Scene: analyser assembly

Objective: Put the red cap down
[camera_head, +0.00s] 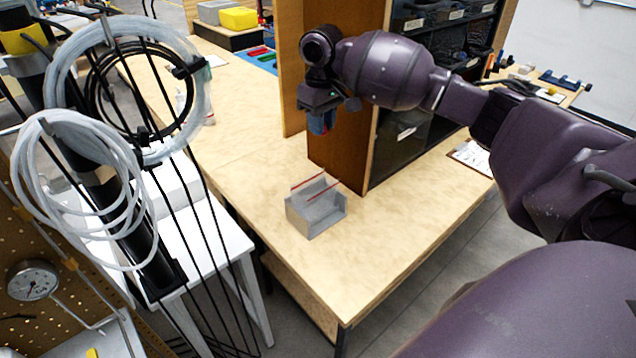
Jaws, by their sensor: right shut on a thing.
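My right gripper (321,121) hangs above the wooden workbench, pointing down, beside the brown shelf panel. Its fingers look blue and are small in the view. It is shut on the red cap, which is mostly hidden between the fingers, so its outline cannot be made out. A grey open holder (316,216) with two thin red lines along its top stands on the bench, below and apart from the gripper. My left gripper is not in view.
The wooden workbench (250,160) has free room around the holder. A brown shelf unit (345,150) with dark bins rises close beside my right gripper. Coiled clear tubes (75,190) and black rods stand at the left. A yellow box (238,18) sits far back.

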